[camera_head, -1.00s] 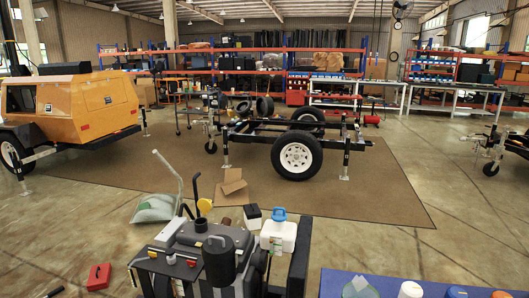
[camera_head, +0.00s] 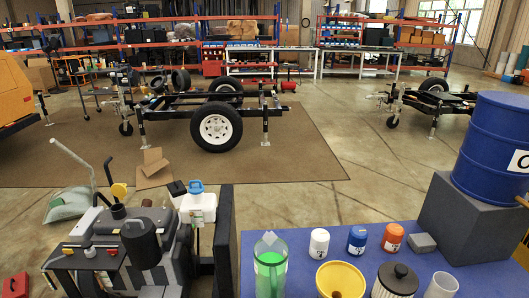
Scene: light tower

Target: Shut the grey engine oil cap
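The engine (camera_head: 75,262) stands at the lower left with a dark top. A short dark filler neck (camera_head: 118,211) rises at its back, with a yellow round part (camera_head: 119,191) above it. Small red and yellow caps (camera_head: 88,251) sit on the engine's top, near a tall dark cylinder (camera_head: 139,242). I cannot clearly pick out a grey oil cap, or tell whether one is open or shut. Neither of my grippers is in view.
A blue table (camera_head: 300,246) at the lower right holds a green jug (camera_head: 270,272), a yellow funnel (camera_head: 341,279), several small jars and a dark ribbed part (camera_head: 400,280). A blue drum (camera_head: 490,150) stands on a grey block (camera_head: 447,218). A white jug (camera_head: 198,208) is beside the engine.

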